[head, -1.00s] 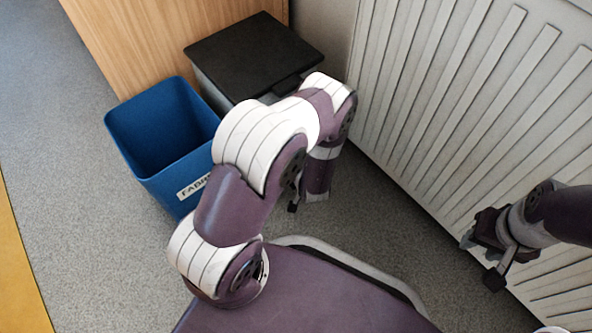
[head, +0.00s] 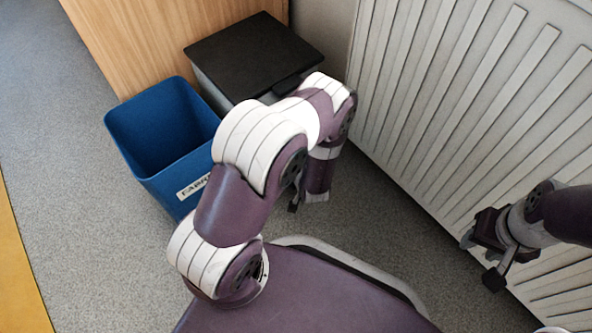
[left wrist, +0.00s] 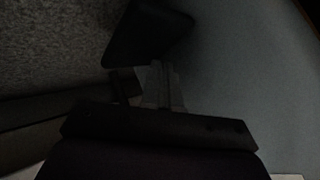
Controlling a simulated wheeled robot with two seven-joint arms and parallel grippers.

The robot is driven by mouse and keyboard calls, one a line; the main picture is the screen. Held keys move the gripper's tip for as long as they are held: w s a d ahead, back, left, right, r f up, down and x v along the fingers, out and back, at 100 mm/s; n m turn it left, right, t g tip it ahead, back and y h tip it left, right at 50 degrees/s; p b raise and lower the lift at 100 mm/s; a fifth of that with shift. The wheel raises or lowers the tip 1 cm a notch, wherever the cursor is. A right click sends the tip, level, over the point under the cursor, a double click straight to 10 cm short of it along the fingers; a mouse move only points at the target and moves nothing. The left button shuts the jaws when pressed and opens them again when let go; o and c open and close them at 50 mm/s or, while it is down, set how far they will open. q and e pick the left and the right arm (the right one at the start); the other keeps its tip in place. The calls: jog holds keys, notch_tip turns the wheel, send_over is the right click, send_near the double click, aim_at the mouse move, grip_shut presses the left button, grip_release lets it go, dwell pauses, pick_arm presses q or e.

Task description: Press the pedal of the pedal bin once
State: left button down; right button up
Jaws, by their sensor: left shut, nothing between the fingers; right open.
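The pedal bin (head: 250,52) stands in the head view with its black lid closed. A small black tab (head: 287,86) juts from its front edge, partly hidden by my left arm. I cannot tell whether this tab is the pedal. In the dark left wrist view a flat black shape (left wrist: 146,36), perhaps the pedal, lies just ahead of my left gripper (left wrist: 158,84). That gripper is shut and empty; contact cannot be told. In the head view my left arm largely hides it, low over the floor. My right gripper (head: 490,258) is open and empty, in front of the radiator.
A blue open bin (head: 165,135) with a fabric label stands left of the pedal bin. A wooden cabinet side (head: 165,40) is behind them. A white ribbed radiator (head: 440,110) bounds the right. Grey floor (head: 80,150) is clear on the left.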

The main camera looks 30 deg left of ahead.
pick_arm(q)
jog(key=shift+f, duration=0.15)
jog(key=shift+f, duration=0.25)
jog(key=shift+s+f+b, duration=0.1)
jog(key=shift+f+b, duration=0.85)
jog(key=shift+f, duration=0.45)
dwell(0.9)
jog(key=shift+r+p, duration=1.8)
jog(key=shift+p, duration=0.05)
notch_tip(320, 180, up, 5)
jog(key=p, duration=0.5)
jog(key=shift+r, duration=0.1)
